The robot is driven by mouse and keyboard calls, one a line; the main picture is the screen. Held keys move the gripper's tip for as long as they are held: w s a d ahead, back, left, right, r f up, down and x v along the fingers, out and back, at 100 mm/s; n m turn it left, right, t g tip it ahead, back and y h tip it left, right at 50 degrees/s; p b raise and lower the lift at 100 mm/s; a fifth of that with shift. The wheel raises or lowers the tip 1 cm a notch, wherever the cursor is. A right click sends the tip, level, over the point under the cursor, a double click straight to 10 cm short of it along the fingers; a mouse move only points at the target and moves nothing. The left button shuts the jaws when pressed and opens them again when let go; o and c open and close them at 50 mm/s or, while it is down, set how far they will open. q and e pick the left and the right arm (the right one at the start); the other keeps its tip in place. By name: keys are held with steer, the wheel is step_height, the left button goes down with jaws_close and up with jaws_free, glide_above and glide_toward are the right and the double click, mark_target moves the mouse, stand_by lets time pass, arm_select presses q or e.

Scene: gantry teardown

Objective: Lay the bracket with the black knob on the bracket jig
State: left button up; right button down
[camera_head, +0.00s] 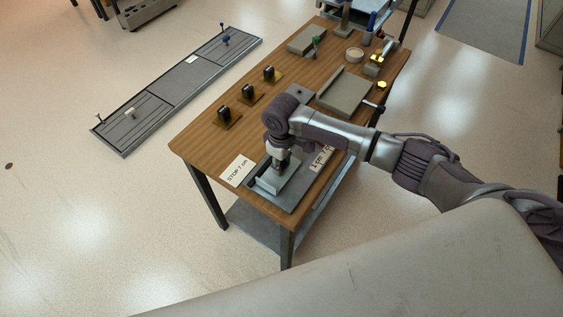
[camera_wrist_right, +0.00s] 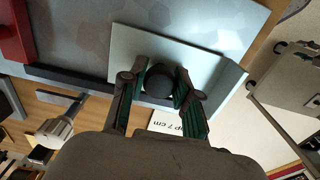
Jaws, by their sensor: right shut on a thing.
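The bracket (camera_head: 268,187) is a pale grey plate with a bent-up flange, at the near end of the bench in the head view. It also shows in the right wrist view (camera_wrist_right: 195,65), with its black knob (camera_wrist_right: 158,84) between my fingers. My right gripper (camera_wrist_right: 158,92) is shut on the knob; in the head view the gripper (camera_head: 279,168) points down over the bracket. The bracket jig (camera_head: 296,197), a grey plate with a dark rail (camera_wrist_right: 62,77), is directly beneath. I cannot tell whether the bracket touches it. My left gripper is out of view.
A "STOP 7 cm" card (camera_head: 237,170) lies beside the jig, and another card (camera_head: 320,160) lies opposite. Several black-knobbed pieces stand along the bench's left side (camera_head: 228,117). A grey tray (camera_head: 343,92) is farther back.

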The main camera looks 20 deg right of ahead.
steer(key=shift+f, duration=0.25)
stand_by(0.3)
steer(key=c, duration=0.8)
jaws_free()
steer(key=shift+o, duration=0.2)
step_height(320, 180, up, 12)
